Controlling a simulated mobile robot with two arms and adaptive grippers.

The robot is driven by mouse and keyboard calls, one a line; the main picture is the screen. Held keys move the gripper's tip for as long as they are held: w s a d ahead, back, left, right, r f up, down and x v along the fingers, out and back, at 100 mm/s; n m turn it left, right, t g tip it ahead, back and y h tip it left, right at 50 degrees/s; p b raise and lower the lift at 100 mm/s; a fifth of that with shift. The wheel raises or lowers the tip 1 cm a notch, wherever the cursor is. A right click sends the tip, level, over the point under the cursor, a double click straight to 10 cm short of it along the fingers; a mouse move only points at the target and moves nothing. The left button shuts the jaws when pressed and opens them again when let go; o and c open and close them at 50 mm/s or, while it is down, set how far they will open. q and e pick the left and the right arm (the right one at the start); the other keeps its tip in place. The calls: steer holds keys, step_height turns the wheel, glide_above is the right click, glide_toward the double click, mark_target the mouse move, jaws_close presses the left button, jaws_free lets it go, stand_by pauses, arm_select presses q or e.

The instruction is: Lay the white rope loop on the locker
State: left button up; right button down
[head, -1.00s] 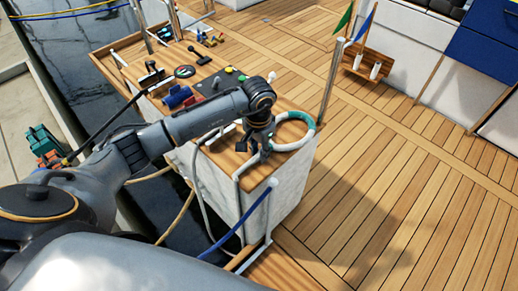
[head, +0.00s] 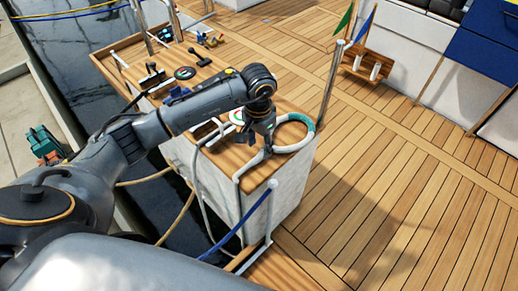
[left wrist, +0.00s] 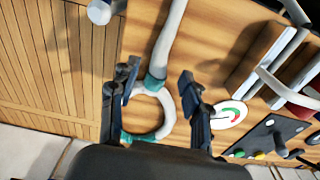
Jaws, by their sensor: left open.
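The white rope loop (head: 306,142), with a teal stretch, appears to lie on the wooden top of the locker (head: 223,158), near its right end. In the left wrist view the loop (left wrist: 168,112) shows teal bands, and white rope (left wrist: 172,35) runs away from it. My left gripper (head: 260,148) is at the loop's left side in the head view. In the left wrist view its open fingers (left wrist: 158,72) are on either side of the rope. Whether they touch it I cannot tell. My right gripper is not in view.
A round gauge (left wrist: 229,114) and a dark control panel (left wrist: 268,138) are close to the gripper. A metal post (head: 329,85) stands just beyond the loop. A blue rope (head: 240,226) runs past the locker's near end. The deck (head: 400,180) to the right is clear.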

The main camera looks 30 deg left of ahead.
arm_select(q)
step_height(320, 180, up, 8)
steer(key=shift+s, duration=0.15)
steer(key=shift+a+r, duration=0.1)
